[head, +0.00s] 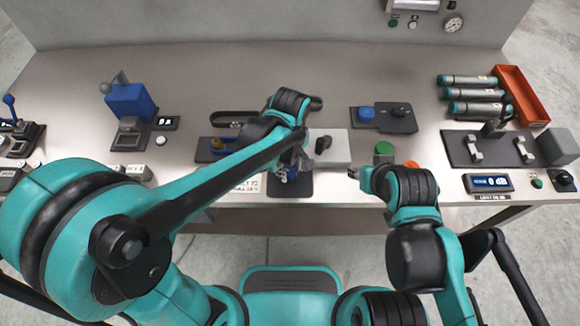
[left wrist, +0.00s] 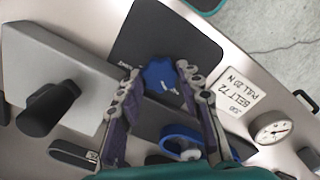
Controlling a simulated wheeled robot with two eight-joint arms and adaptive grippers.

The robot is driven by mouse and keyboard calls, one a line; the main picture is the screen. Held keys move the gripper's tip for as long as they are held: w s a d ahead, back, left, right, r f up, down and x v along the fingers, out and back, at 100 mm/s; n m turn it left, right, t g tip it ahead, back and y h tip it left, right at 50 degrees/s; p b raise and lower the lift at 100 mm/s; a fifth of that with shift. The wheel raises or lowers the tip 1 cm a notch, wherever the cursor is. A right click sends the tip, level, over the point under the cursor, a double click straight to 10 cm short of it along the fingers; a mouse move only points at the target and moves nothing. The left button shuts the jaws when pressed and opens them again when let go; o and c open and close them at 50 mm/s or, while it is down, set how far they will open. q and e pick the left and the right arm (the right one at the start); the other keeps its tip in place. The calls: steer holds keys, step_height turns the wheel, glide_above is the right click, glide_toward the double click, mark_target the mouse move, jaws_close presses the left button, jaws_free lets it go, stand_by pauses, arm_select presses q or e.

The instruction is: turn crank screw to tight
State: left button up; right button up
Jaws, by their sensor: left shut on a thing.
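A blue lobed knob (left wrist: 162,75), which looks like the crank screw's handle, sits over a dark plate (left wrist: 190,35) in the left wrist view. My left gripper (left wrist: 159,72) has its two fingers on either side of the knob and is shut on it. In the head view my left gripper (head: 290,168) is low over the dark plate (head: 292,189) at the table's front edge, and the arm hides most of the knob. My right gripper (head: 362,176) is near the front edge, right of the plate; its fingers are too small to judge.
A pale block with a black knob (left wrist: 48,108) lies beside the plate. A lettered label (left wrist: 228,98), a dial (left wrist: 272,129) and a blue ring (left wrist: 190,138) are close by. The table's back middle is clear.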

arm_select(q)
steer(key=m+p, duration=0.1)
steer(key=m, duration=0.4)
steer(key=shift+m, duration=0.3)
steer(key=m+p, duration=0.1)
steer(key=m, duration=1)
steer(key=shift+m, duration=0.3)
steer(key=m+p, duration=0.1)
steer(key=m, duration=0.5)
steer(key=o, duration=0.9)
steer(key=shift+r, duration=0.15)
